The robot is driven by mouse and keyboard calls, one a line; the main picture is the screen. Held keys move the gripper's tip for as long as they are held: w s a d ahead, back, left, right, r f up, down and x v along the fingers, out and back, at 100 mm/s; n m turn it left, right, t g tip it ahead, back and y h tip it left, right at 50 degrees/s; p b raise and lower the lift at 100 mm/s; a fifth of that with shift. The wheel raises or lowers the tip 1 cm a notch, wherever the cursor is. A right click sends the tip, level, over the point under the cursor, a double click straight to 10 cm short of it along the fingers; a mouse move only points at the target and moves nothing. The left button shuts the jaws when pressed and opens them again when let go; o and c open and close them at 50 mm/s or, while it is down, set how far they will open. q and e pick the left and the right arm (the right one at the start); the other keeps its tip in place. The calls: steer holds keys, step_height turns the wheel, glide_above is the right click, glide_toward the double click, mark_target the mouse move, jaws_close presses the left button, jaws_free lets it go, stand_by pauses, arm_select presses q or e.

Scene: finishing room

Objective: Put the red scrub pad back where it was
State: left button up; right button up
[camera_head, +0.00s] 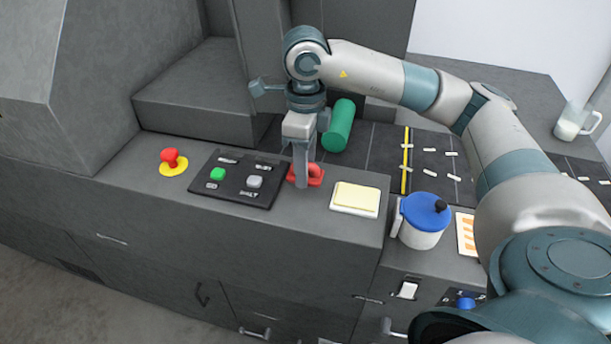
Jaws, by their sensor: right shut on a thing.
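The red scrub pad (316,172) is at my right gripper (302,180), on the grey counter between the black button panel and a pale yellow pad. My right gripper points down and is shut on the red pad, with its fingers covering part of it. I cannot tell whether the pad touches the counter or is held just above it. My left gripper is not in view.
The button panel (235,192) is left of the gripper, beside a red emergency button (171,160). The yellow pad (356,198) lies on a white tray to the right. A green cylinder (339,126) is behind. A blue-lidded pot (424,215) stands farther right.

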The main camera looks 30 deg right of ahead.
steer(key=shift+f+p, duration=1)
steer(key=shift+f, duration=0.95)
steer(key=shift+f, duration=0.2)
steer(key=o, duration=1)
steer(key=shift+r, duration=0.1)
